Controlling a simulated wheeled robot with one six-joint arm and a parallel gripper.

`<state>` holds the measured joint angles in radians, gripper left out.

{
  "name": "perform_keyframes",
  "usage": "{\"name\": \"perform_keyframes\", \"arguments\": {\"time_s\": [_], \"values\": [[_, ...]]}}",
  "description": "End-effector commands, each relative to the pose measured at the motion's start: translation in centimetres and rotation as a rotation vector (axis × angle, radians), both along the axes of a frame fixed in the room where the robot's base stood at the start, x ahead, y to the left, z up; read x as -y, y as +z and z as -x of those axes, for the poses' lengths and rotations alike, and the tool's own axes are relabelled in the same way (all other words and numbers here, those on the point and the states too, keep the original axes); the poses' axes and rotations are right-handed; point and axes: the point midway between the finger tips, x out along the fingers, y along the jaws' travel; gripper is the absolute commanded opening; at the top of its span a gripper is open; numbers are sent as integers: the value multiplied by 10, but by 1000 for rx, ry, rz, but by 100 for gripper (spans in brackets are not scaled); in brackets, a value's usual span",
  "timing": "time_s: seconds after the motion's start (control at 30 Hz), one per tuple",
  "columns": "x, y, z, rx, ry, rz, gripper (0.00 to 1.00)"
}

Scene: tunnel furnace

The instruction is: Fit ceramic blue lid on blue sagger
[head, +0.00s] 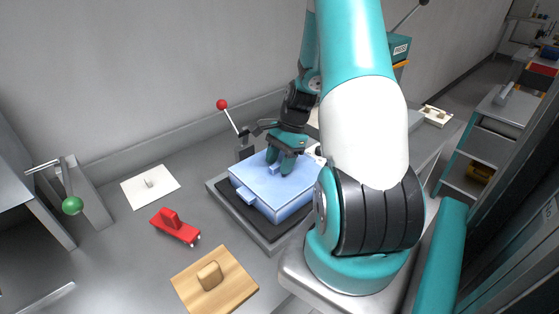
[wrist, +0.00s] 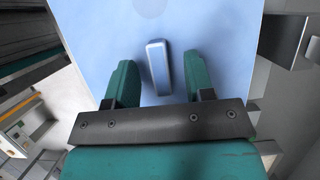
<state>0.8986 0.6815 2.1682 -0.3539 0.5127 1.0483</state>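The blue lid (head: 262,184) is a flat pale-blue plate lying on top of the blue sagger (head: 272,213), and its edges look roughly in line with the sagger's sides. The sagger sits on a dark tray. In the wrist view the lid (wrist: 205,28) fills the upper middle, with a raised bar handle (wrist: 159,68) upright in the picture. My gripper (head: 287,162) is over the lid from above. In the wrist view my gripper (wrist: 160,76) is open, with a green finger on each side of the handle and gaps between. Whether the lid is fully seated cannot be told.
A wooden plate with a knob (head: 228,290), a red clamp-like piece (head: 174,227) and a white plate with a knob (head: 137,192) lie on the grey table to the left. A red-knobbed lever (head: 222,104) stands behind the sagger. A green-knobbed lever (head: 72,205) is at far left.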

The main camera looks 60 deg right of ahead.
Motion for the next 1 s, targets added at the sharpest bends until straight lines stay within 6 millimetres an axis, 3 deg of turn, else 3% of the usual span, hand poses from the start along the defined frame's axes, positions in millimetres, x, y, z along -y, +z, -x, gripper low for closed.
{"name": "perform_keyframes", "arguments": {"time_s": [0.2,0.37,0.8,1.0], "values": [[1,1,0,-1,-1,1,49],[9,18,2,3,-3,5,49],[49,119,11,3,-3,5,49],[61,150,14,2,-1,2,49]]}}
